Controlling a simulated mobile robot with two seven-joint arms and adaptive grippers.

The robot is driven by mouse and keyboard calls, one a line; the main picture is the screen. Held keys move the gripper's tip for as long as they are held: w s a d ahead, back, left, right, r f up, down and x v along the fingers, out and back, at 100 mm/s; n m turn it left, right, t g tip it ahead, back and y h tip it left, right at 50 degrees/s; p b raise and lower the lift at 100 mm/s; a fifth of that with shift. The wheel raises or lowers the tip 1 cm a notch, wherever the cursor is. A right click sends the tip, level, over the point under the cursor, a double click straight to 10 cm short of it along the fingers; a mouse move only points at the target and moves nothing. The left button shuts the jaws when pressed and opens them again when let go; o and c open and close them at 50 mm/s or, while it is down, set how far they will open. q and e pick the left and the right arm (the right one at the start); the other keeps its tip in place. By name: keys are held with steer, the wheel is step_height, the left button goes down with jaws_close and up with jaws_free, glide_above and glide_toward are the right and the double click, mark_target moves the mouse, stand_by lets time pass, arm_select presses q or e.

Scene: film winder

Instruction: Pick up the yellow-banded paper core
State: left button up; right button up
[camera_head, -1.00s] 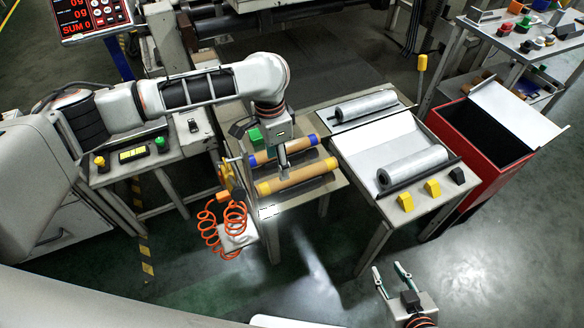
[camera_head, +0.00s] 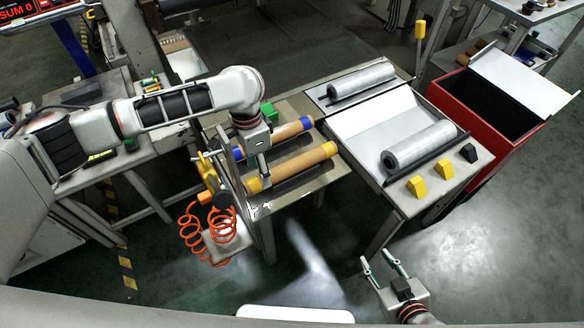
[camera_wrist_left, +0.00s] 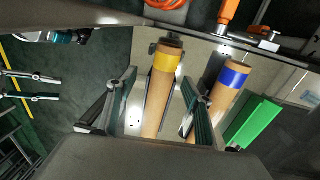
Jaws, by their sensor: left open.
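The yellow-banded paper core (camera_head: 295,163) is a brown tube with yellow ends, lying on a small table in the head view. The blue-banded core (camera_head: 290,132) lies parallel behind it. My left gripper (camera_head: 262,172) points down near the left part of the yellow-banded core and hides part of the blue-banded one. In the left wrist view its green-padded fingers (camera_wrist_left: 160,110) are apart, with the yellow-banded core (camera_wrist_left: 158,95) between them in the picture. Contact cannot be told. The blue-banded core (camera_wrist_left: 225,90) is outside the fingers. My right gripper (camera_head: 375,258) is open and empty over the floor.
An orange coiled hose and yellow-orange tool (camera_head: 210,190) hang at the small table's left side. A green block (camera_head: 267,110) stands behind the cores. To the right is a bench with silver rolls (camera_head: 418,145) and yellow blocks (camera_head: 417,187), then a red bin (camera_head: 480,110).

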mark_target(282, 172)
arm_select(q)
steer(key=shift+w+f, duration=0.1)
steer(key=shift+f, duration=0.35)
steer(key=f+b, duration=0.1)
steer(key=f, duration=0.1)
steer(key=f+b, duration=0.1)
steer(key=f, duration=0.1)
steer(key=shift+w+d+f, duration=0.2)
steer(key=shift+f, duration=0.3)
steer(key=shift+w+r, duration=0.1)
steer(key=shift+r, duration=0.1)
steer(key=c, duration=1.3)
